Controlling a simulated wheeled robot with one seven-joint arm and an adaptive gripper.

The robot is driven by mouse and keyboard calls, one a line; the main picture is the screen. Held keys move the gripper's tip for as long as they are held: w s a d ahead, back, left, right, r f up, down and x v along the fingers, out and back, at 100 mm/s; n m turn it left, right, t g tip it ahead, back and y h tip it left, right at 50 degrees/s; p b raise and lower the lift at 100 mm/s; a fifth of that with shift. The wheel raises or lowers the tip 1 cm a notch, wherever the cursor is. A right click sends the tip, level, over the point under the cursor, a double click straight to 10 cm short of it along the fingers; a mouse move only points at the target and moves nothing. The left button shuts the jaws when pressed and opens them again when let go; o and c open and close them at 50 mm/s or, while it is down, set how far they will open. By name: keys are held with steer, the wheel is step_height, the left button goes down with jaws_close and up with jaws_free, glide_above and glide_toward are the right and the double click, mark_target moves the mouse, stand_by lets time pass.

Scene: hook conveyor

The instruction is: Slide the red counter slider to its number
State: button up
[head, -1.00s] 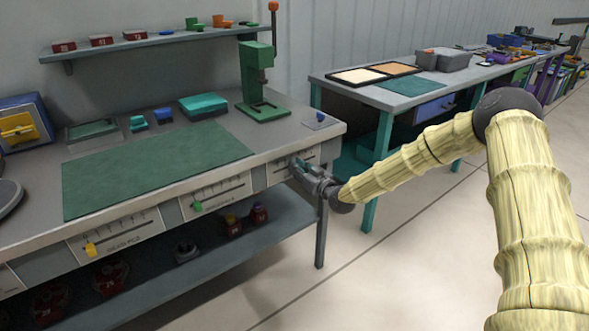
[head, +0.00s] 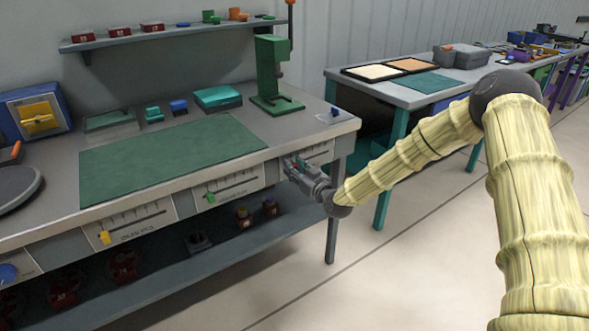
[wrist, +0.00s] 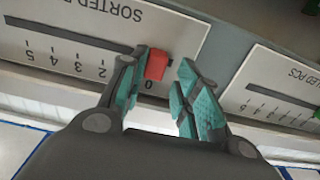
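The scale digits 5, 4, 3, 2 and 0 show; 1 is hidden behind a finger. My gripper (wrist: 165,66) is open with its teal-padded fingers on both sides of the slider. The left finger is close to or touching it; a gap shows on the right. In the head view my gripper (head: 289,165) is at the rightmost panel on the bench's front edge and partly covers it.
Another panel with a green slider (wrist: 317,113) is at right in the wrist view. The head view shows a green slider (head: 210,198) and a yellow slider (head: 105,237) on panels farther left. The workbench (head: 345,127) stands above a lower shelf (head: 190,275). Floor is clear on the right.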

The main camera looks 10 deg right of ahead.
steer(key=shift+d, duration=0.1)
steer(key=shift+s+d, duration=0.1)
steer(key=shift+s, duration=0.05)
steer(key=v, duration=1.1)
steer(key=shift+s, duration=0.3)
